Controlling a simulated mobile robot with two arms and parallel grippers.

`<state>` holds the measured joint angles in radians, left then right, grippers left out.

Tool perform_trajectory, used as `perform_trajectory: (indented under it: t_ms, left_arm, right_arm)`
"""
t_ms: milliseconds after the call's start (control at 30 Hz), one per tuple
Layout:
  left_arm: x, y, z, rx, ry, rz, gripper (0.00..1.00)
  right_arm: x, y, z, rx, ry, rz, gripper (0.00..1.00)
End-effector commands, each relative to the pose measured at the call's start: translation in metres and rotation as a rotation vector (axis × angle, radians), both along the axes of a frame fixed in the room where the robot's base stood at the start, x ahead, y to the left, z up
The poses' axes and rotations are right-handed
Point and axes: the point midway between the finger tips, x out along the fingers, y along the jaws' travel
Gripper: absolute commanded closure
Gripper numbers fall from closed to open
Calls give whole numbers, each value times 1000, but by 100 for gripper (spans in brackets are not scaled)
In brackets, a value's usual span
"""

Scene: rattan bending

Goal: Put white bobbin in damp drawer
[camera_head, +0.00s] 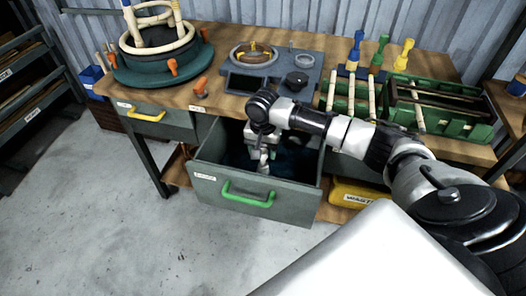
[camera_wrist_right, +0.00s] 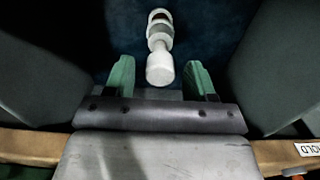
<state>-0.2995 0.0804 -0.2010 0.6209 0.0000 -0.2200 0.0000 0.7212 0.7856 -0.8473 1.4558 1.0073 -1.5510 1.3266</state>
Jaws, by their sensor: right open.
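The drawer (camera_head: 225,208) with the green handle stands pulled out below the bench top; its small label is too small to read. My right gripper (camera_head: 262,165) reaches down into it from above. In the right wrist view my right gripper (camera_wrist_right: 159,78) is open, with its green fingers apart. The white bobbin (camera_wrist_right: 160,66) lies on the dark blue drawer floor, its near end between or just ahead of the fingertips; I cannot tell whether they touch. In the head view the bobbin is hard to tell apart from the gripper. My left gripper is not in view.
The wooden bench (camera_head: 215,75) carries a round green jig (camera_head: 160,72), a grey fixture (camera_head: 270,68), and green racks (camera_head: 440,105). A closed drawer with a yellow handle (camera_head: 148,114) is at the left. A yellow bin (camera_head: 355,193) stands low at the right. The floor at left is clear.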

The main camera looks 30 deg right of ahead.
Motion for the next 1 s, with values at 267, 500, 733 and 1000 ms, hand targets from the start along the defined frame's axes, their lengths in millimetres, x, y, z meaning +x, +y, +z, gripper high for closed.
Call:
perform_trajectory:
  t_ms: [267,500,733,1000]
  left_arm:
    - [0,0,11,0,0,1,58]
    - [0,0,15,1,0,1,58]
    - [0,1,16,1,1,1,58]
    - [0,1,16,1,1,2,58]
  right_arm:
    - [1,1,61,2,-7,2,45]
    - [1,1,101,2,-4,0,45]
    - [0,1,112,1,-2,1,45]
    - [0,1,112,2,-1,1,45]
